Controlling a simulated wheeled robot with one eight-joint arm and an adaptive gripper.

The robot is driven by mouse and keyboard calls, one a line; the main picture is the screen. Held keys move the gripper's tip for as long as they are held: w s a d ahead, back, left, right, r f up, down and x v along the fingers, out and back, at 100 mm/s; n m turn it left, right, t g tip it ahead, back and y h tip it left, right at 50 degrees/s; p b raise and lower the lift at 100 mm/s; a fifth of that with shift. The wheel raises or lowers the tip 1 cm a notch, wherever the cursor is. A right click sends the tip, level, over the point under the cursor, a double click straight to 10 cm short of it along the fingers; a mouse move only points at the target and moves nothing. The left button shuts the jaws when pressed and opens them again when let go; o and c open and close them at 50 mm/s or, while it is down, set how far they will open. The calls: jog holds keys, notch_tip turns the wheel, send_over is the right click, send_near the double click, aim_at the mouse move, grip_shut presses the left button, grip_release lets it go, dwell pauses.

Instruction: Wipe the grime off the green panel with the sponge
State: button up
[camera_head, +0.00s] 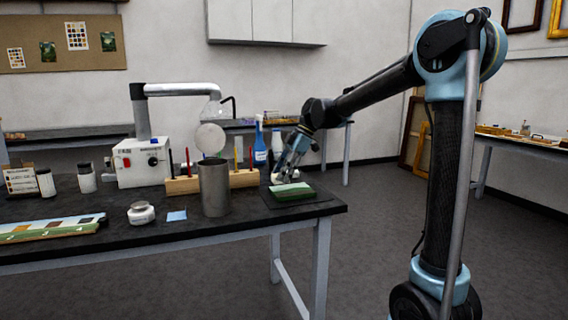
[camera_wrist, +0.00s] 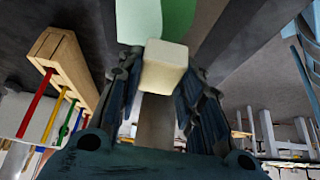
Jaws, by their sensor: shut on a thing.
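The green panel (camera_head: 292,194) lies on a dark mat (camera_head: 318,206) at the right end of the black table. Its far part is pale and its near part is darker green. The wrist view shows a green part (camera_wrist: 178,16) and a pale part (camera_wrist: 138,20) of it. I cannot tell grime from paint. My gripper (camera_head: 285,174) is at the panel's far left edge, pointing down. In the wrist view my gripper (camera_wrist: 163,85) is shut on the cream block-shaped sponge (camera_wrist: 164,66). The sponge is at the panel's edge; whether it touches is not clear.
A wooden rack (camera_head: 184,185) with coloured tools and a grey metal cylinder (camera_head: 214,188) stand left of the panel. A blue bottle (camera_head: 260,146) is behind. A small jar (camera_head: 141,213) and blue square (camera_head: 177,215) lie further left. The table's right edge is close to the mat.

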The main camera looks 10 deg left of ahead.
jog(key=shift+r, duration=2.3)
